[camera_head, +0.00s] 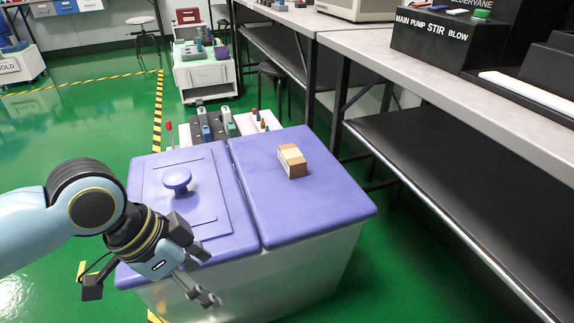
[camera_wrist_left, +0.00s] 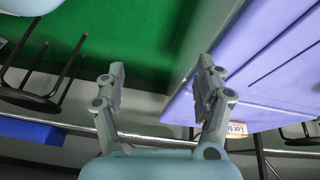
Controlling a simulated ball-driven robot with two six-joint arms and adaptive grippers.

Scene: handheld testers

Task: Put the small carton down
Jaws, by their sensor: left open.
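The small carton (camera_head: 292,160), tan with a pale band, rests on the right half of the purple lid (camera_head: 330,200) of a bin. My left gripper (camera_head: 205,296) is in front of the bin's left side, below lid height and well apart from the carton. In the left wrist view its two fingers (camera_wrist_left: 160,88) are spread with nothing between them. My right gripper is in neither view.
The bin's left lid has a round purple knob (camera_head: 176,181). Handheld testers (camera_head: 215,124) stand behind the bin. A grey bench (camera_head: 400,65) runs along the right with a dark lower shelf. Open green floor (camera_head: 90,130) lies to the left.

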